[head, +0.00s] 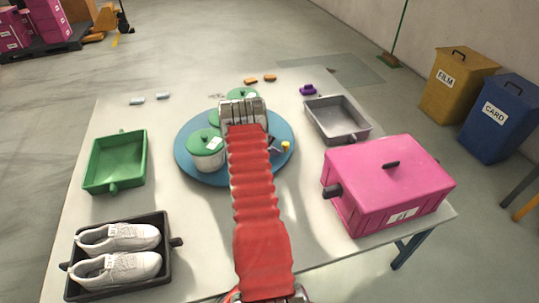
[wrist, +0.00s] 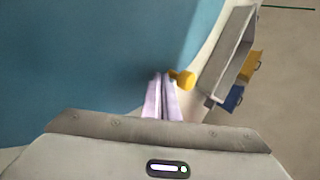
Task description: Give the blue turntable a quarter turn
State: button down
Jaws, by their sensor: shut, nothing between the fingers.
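The blue turntable (head: 184,160) is a round disc in the middle of the table in the head view, partly hidden behind my red arm. It fills the upper left of the wrist view (wrist: 80,70). White pots with green lids (head: 207,160) stand on it. A yellow knob (head: 286,147) is at its right edge. In the wrist view the knob (wrist: 183,78) is just right of my fingertips. My gripper (wrist: 162,82) is shut and empty, its pale fingers together beside the knob. I cannot tell whether they touch it.
A grey tray (head: 364,134) and a pink box (head: 390,178) stand right of the turntable. A green tray (head: 142,160) and a black tray (head: 74,290) with white shoes are left. Small orange and purple pieces lie at the back. Yellow and blue bins stand beyond the table.

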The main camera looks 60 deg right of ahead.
jog(key=shift+s+d+f, duration=0.1)
jog(key=shift+s+d, duration=0.1)
jog(key=shift+d, duration=0.3)
jog(key=shift+s+d, duration=0.15)
jog(key=shift+d, duration=0.35)
jog(key=shift+a, duration=0.25)
jog(key=shift+w+d, duration=0.15)
jog(key=shift+d, duration=0.15)
